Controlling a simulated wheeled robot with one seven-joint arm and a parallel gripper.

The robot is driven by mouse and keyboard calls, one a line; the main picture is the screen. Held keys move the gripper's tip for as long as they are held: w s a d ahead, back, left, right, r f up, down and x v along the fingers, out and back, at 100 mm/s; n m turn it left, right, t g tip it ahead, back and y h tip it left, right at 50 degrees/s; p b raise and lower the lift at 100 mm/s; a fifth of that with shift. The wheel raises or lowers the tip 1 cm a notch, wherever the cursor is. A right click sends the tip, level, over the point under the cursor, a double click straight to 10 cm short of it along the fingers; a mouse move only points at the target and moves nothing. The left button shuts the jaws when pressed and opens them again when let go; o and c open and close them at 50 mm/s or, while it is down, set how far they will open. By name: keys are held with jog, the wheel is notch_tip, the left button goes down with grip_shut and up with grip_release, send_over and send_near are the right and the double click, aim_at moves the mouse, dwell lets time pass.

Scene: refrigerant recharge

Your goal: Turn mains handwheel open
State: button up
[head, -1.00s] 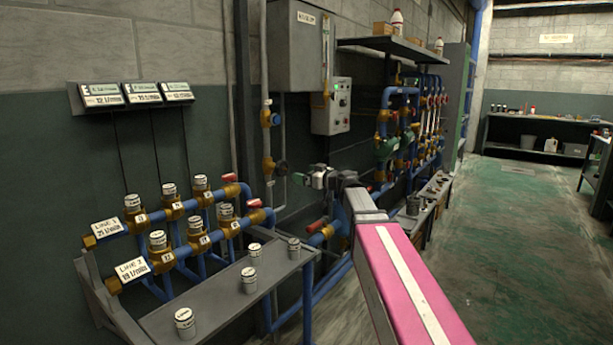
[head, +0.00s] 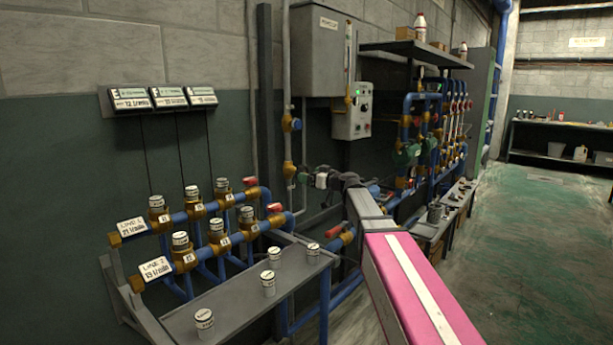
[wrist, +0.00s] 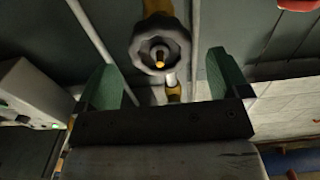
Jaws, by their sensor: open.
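The mains handwheel (wrist: 160,50) is a dark grey scalloped wheel with a brass-coloured centre on a vertical pipe with yellow fittings. In the wrist view it shows between and beyond my two green fingertips (wrist: 166,82), nearer the left one. My gripper is open and empty, with a gap to the wheel on both sides. I cannot tell whether the fingers reach its depth. In the head view my gripper (head: 309,179) is at the wall pipe (head: 288,150), and it largely hides the wheel.
A grey control box (head: 352,112) is on the wall right of the pipe. Blue pipework with several valves (head: 425,140) stands behind my arm. A grey bench (head: 235,300) with several small canisters is at front left. The green floor (head: 535,240) to the right is clear.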

jog(key=shift+x, duration=0.8)
jog(key=shift+w+a, duration=0.1)
jog(key=shift+c, duration=0.6)
jog(key=c, duration=0.8)
jog(key=shift+n, duration=1.5)
jog(key=n, duration=0.2)
jog(key=shift+n, duration=0.4)
